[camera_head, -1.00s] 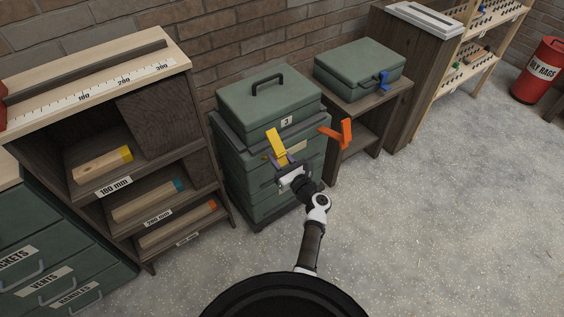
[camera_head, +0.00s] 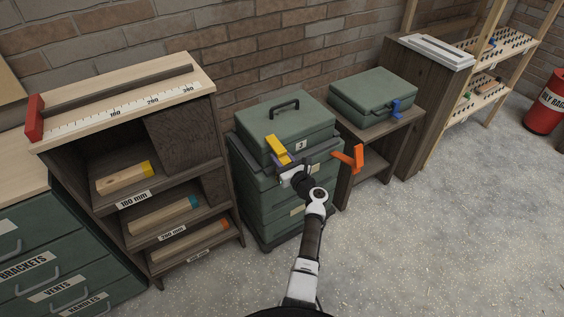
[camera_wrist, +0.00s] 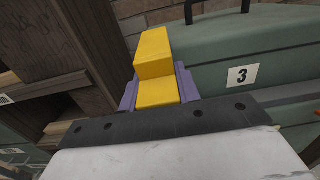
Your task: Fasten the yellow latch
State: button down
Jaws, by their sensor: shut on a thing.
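The yellow latch (camera_head: 278,150) is on the front of the green stacked case (camera_head: 310,196), left of its label "3". It leans up against the lid's front edge. My gripper (camera_head: 290,162) is at the latch from the front. In the wrist view, the purple fingers of my gripper (camera_wrist: 158,90) sit on both sides of the yellow latch (camera_wrist: 157,55), shut on it. An orange latch (camera_head: 351,157) on the case's right side sticks outward. The lid (camera_head: 284,124) is down on the case. The latch's lower end is hidden by my gripper.
A wooden shelf (camera_head: 150,183) with wood blocks stands close on the left. A small table (camera_head: 379,131) carries a green box (camera_head: 373,93) with a blue latch (camera_head: 395,108) on the right. The concrete floor in front is clear.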

jog(key=shift+s+a+f+g, duration=0.1)
jog(key=shift+f+g, duration=0.2)
jog(key=shift+f, duration=0.25)
dwell(1.4)
jog(key=c, duration=1)
grip_release()
jog(key=shift+r, duration=0.25)
jog(key=b+v, duration=0.1)
jog(key=v, duration=1.2)
jog(key=shift+s, duration=0.25)
